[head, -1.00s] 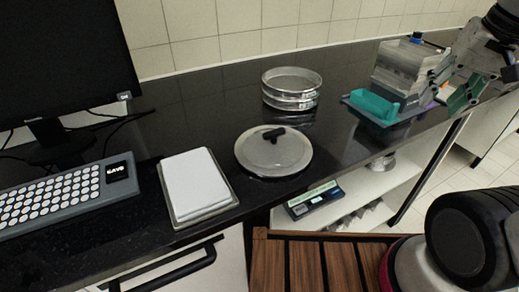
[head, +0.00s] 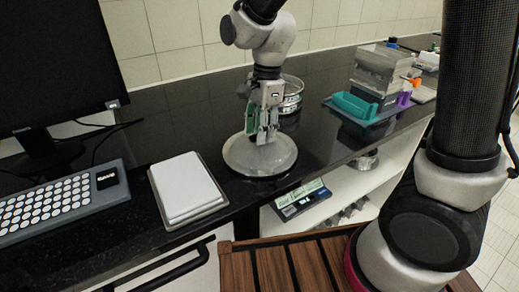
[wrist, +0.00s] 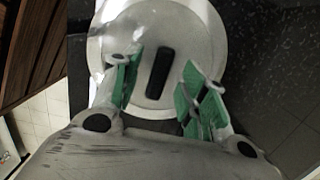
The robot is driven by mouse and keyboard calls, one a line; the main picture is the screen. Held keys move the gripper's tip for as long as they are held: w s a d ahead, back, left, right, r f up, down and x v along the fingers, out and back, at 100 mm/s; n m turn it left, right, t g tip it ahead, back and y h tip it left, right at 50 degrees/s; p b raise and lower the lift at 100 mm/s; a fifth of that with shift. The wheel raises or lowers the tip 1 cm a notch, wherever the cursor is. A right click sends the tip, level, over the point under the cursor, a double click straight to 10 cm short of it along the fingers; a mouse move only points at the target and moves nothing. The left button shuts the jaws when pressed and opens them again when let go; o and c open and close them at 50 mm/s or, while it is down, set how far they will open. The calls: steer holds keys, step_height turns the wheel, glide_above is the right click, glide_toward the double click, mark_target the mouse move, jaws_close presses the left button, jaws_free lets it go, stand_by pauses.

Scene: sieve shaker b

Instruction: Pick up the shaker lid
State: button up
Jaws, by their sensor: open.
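The shaker lid (head: 258,158) is a round, pale grey disc lying on the black counter. Its black bar handle (wrist: 159,73) shows in the wrist view, upright in the picture near the lid's middle. My gripper (head: 262,138) is above the lid, pointing down, and hides the handle in the head view. In the wrist view my gripper (wrist: 156,85) is open, with one green-padded finger on each side of the handle and a gap on both sides. The lid (wrist: 205,35) fills the upper middle there. I cannot tell whether the fingertips touch the lid.
The metal sieve stack (head: 291,92) stands just behind my gripper. A white balance (head: 186,187) lies to the left, beside a keyboard (head: 62,207). A blue tray (head: 364,113) with a teal box is at the right. The counter's front edge is close to the lid.

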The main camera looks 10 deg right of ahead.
step_height(320, 180, down, 2)
steer(key=shift+c, duration=0.4)
jaws_close()
steer(key=shift+r, duration=0.1)
